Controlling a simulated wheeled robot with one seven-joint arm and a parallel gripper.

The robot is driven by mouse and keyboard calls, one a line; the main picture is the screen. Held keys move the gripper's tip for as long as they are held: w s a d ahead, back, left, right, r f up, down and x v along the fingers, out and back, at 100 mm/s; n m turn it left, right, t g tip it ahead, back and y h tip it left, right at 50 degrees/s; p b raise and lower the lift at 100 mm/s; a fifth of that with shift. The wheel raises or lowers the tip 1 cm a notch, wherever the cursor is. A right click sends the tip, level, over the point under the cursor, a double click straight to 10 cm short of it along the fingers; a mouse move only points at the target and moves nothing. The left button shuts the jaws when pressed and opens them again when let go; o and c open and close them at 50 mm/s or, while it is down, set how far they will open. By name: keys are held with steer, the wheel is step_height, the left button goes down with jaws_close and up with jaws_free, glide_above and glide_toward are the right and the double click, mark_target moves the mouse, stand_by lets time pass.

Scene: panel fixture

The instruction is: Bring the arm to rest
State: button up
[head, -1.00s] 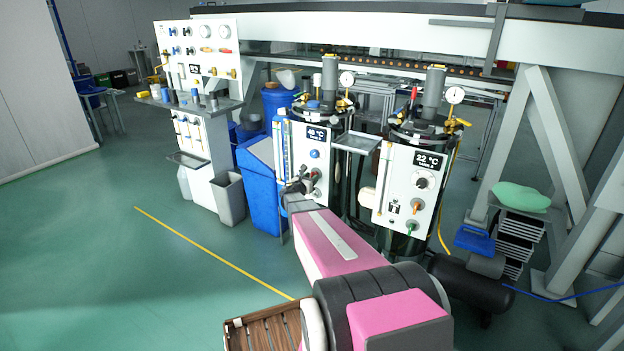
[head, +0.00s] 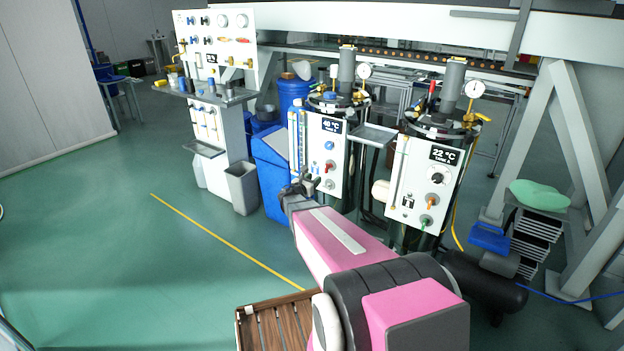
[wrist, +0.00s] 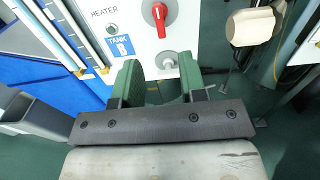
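My gripper (head: 300,184) is at the end of my pink arm, in front of the lower left of the 40 °C tank panel (head: 318,128). In the wrist view its two green fingers (wrist: 160,78) stand apart with nothing between them, so it is open and empty. Beyond the fingertips in the wrist view are the panel's silver knob (wrist: 195,60) and, above it, a red-handled knob (wrist: 158,15). The fingers look clear of both, though the exact gap cannot be told. The red knob also shows uncovered in the head view (head: 330,166).
A second tank panel reading 22 °C (head: 437,155) stands to the right. A blue bin (head: 270,180) and a grey bin (head: 242,188) stand left of my gripper. A wooden slatted piece (head: 275,325) is beside my arm. Green floor at left is open.

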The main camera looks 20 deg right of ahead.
steer(key=s+a+f+m+g+y, duration=0.1)
steer(key=s+m+g+y, duration=0.1)
steer(key=s+m+g, duration=0.4)
steer(key=s+a+f+m+g+y, duration=0.1)
steer(key=s+f+m+g+y, duration=0.1)
steer(key=s+m, duration=0.7)
steer(key=s+a+m+g+y, duration=0.3)
steer(key=s+a+m+y, duration=0.7)
steer(key=s+a, duration=0.2)
steer(key=shift+s+a+r+m, duration=0.25)
steer(key=shift+a+m, duration=0.15)
steer(key=shift+a, duration=0.2)
